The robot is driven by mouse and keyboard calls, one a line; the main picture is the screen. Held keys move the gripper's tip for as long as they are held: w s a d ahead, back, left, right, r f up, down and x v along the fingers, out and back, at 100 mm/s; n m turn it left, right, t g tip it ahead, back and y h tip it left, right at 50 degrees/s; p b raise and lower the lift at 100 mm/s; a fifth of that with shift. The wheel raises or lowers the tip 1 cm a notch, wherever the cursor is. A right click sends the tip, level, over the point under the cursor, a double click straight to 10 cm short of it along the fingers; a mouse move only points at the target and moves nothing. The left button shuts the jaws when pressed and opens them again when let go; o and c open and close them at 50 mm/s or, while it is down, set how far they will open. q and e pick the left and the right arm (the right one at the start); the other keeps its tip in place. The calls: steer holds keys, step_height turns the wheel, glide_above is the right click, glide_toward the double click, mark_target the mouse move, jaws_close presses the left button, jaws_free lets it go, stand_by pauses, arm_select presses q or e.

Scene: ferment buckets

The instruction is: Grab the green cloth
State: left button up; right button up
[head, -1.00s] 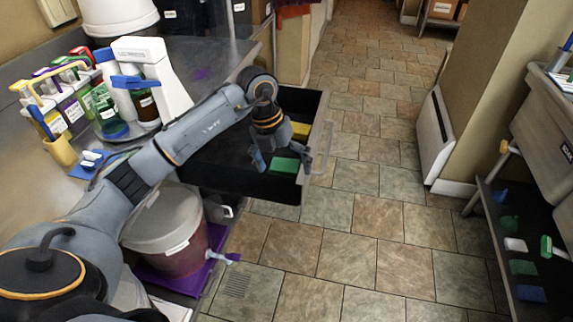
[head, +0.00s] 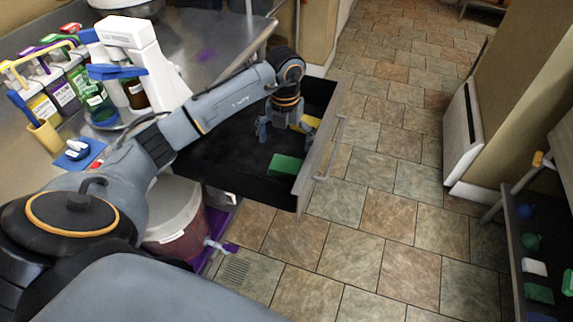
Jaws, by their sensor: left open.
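The green cloth (head: 286,164) lies folded flat on the floor of the open black drawer (head: 230,160), near its front right corner. A yellow cloth (head: 304,122) lies behind it, partly covered by my gripper. My left gripper (head: 285,136) hangs over the drawer with its fingers pointing down and spread. It is open and empty, just behind the green cloth in the picture and apart from it. The gap in height cannot be told. My right gripper is not in view.
The drawer front with its handle (head: 329,150) stands out over the tiled floor. The steel counter carries a white dispenser (head: 135,62), bottles and a blue pad (head: 79,154). A bucket (head: 172,215) stands below. A shelf at right holds another green item (head: 538,293).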

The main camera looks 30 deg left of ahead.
mark_target(286, 164)
arm_select(q)
steer(key=shift+f, duration=0.75)
steer(key=shift+w+f, duration=0.15)
steer(key=shift+f, duration=0.45)
step_height(286, 164, down, 5)
steer(key=shift+r, duration=0.2)
steer(key=shift+f, duration=0.3)
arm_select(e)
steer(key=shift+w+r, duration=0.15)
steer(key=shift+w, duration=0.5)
arm_select(q)
steer(key=shift+c, duration=0.2)
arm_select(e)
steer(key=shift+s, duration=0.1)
arm_select(q)
steer(key=c, duration=0.8)
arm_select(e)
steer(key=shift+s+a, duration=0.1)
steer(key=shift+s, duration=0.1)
